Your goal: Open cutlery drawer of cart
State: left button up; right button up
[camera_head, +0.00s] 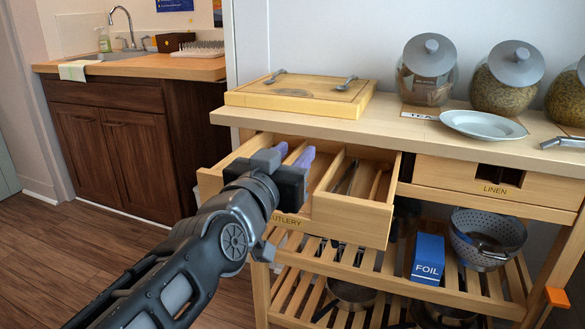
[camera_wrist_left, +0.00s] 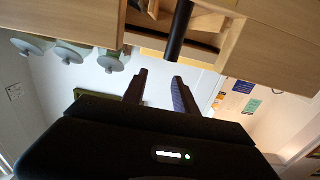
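The cutlery drawer (camera_head: 346,218) of the wooden cart stands pulled out at the left of the cart, with its compartments and some dark cutlery showing inside. Its "CUTLERY" label is partly covered by my left arm. My left gripper (camera_head: 294,154) is at the drawer front, its purple-tipped fingers reaching over the open drawer. The fingers are apart with nothing seen between them, also in the left wrist view (camera_wrist_left: 160,76). The hand hides the middle of the drawer front, so contact there cannot be told. My right gripper is not in view.
The linen drawer (camera_head: 498,183) beside it is shut. Floor at the left is clear.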

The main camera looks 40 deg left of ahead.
pick_arm(q)
notch_tip(320, 180, up, 4)
jog(key=shift+f+p, duration=0.15)
jog(key=shift+p, duration=0.35)
jog(key=shift+w, duration=0.1)
